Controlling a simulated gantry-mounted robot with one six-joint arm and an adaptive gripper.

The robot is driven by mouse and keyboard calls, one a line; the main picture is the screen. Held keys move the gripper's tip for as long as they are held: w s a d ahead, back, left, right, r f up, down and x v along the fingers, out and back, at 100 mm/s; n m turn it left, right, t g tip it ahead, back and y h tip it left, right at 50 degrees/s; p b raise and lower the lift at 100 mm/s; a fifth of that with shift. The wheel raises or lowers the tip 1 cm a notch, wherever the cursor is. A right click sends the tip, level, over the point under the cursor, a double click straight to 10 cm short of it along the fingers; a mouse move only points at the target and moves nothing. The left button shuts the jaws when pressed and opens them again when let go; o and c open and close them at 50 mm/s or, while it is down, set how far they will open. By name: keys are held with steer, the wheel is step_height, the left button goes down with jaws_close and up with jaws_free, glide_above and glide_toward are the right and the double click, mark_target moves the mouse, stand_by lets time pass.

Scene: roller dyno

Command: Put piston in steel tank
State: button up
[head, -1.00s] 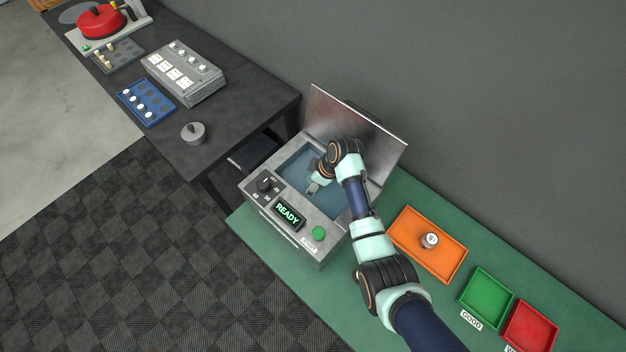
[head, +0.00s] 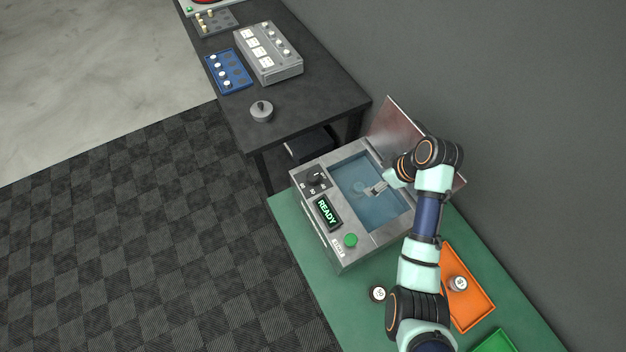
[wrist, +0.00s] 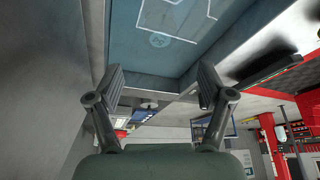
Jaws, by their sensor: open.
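The steel tank (head: 352,232) is a grey box with its lid tilted open, blue liquid in its basin, a dial, a READY display and a green button. My gripper (head: 375,188) is over the basin, fingers apart. In the wrist view my gripper (wrist: 160,85) is open with nothing between the fingers. A small round shape (wrist: 160,40) shows in the blue liquid; I cannot tell if it is a piston or part of the tank. A piston-like cylinder with a pale marked top (head: 459,284) stands in the orange tray (head: 470,318).
The tank's raised lid (head: 393,122) stands behind my gripper. A green tray (head: 495,343) lies at lower right. A dark table at upper left holds a grey knobbed weight (head: 262,111), a blue tray (head: 228,70) and a grey box of switches (head: 268,55).

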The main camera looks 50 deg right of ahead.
steer(key=shift+t+h, duration=0.6)
steer(key=shift+h, duration=0.1)
steer(key=w+a+r, duration=0.1)
steer(key=w+a, duration=0.2)
steer(key=w+a+r, duration=0.1)
steer(key=w+a, duration=0.2)
steer(key=w+a+r, duration=0.1)
steer(key=w+a, duration=0.1)
steer(key=a, duration=0.1)
steer(key=shift+w+a+r, duration=0.25)
steer(key=shift+w+a, duration=0.1)
steer(key=shift+w, duration=0.05)
steer(key=a+r+t, duration=0.2)
steer(key=a+r, duration=0.3)
steer(key=a, duration=0.5)
steer(key=w+a+r+t, duration=0.1)
steer(key=a+r+t, duration=0.1)
steer(key=a+r, duration=0.4)
steer(key=w+a+r+m+t+y, duration=0.1)
steer(key=a+r+t, duration=0.2)
steer(key=a, duration=1.2)
step_height(320, 180, up, 2)
steer(key=shift+r, duration=0.15)
steer(key=shift+a, duration=0.15)
